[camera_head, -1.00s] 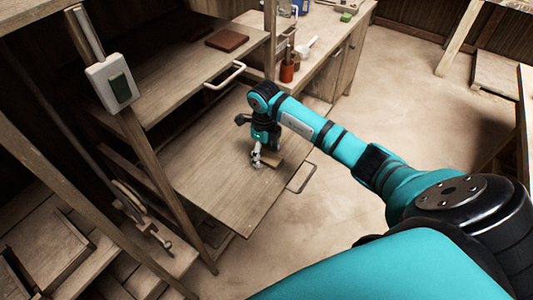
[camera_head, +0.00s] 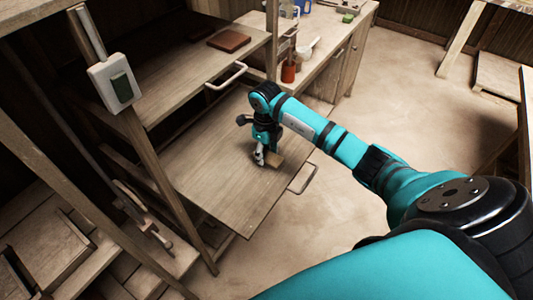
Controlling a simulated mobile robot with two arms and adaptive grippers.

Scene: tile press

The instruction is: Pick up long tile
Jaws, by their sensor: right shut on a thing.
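The long tile (camera_head: 275,158) is a small light-brown piece at the right side of the lower pulled-out wooden board (camera_head: 215,180). My right gripper (camera_head: 259,160) points down at the tile's left end and is shut on it. The fingers and wrist hide part of the tile. I cannot tell whether the tile touches the board or is slightly above it. My left gripper is not in view.
A reddish-brown tile (camera_head: 229,40) lies on the upper board (camera_head: 190,60). Metal handles (camera_head: 302,180) stick out from both boards. A side counter (camera_head: 325,50) holds a red-brown jar (camera_head: 288,73) and other items. A switch box (camera_head: 114,84) is on the left post.

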